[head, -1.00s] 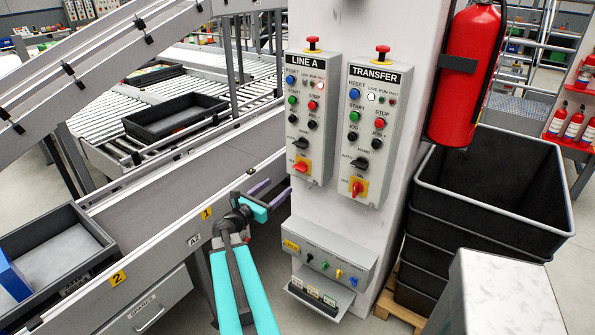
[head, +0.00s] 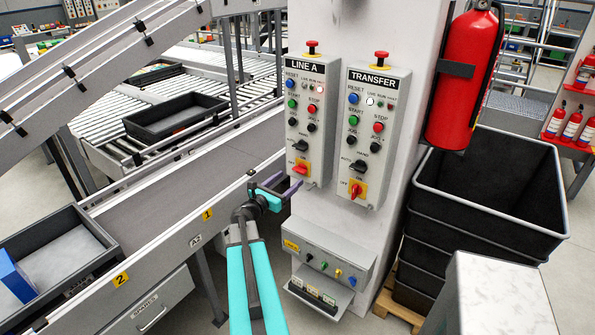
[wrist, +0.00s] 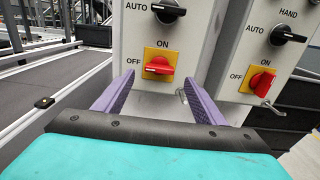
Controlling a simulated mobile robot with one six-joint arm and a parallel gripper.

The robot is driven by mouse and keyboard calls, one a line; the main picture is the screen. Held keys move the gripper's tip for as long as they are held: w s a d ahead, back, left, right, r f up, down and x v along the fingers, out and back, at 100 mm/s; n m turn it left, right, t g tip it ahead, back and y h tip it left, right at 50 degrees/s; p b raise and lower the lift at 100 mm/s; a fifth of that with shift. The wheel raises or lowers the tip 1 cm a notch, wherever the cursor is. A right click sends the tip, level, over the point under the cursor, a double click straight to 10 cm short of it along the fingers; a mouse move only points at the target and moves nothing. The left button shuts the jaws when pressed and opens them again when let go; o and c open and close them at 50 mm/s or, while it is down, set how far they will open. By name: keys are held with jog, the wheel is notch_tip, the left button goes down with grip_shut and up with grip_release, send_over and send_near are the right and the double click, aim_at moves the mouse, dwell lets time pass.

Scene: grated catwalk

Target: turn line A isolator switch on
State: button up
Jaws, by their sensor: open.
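The line A isolator switch (head: 300,168) is a red handle on a yellow plate, low on the grey LINE A box. In the wrist view its red handle (wrist: 159,66) lies roughly sideways, toward the OFF mark on the left, with ON printed above. My gripper (head: 282,188) is just below and left of this switch in the head view. In the wrist view my gripper (wrist: 159,84) has its two purple fingers apart, one on each side of the handle's position, with nothing between them. The fingertips appear short of the handle; the exact gap is unclear.
The TRANSFER box (head: 376,130) with a similar red switch (wrist: 262,82) stands close on the right. A small metal latch (wrist: 181,96) sticks out below the line A switch. A conveyor (head: 150,215) lies left; a low socket box (head: 325,258) is below.

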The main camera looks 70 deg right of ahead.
aim_at(298, 172)
jog(key=shift+p+x, duration=1.1)
jog(key=shift+x, duration=2.05)
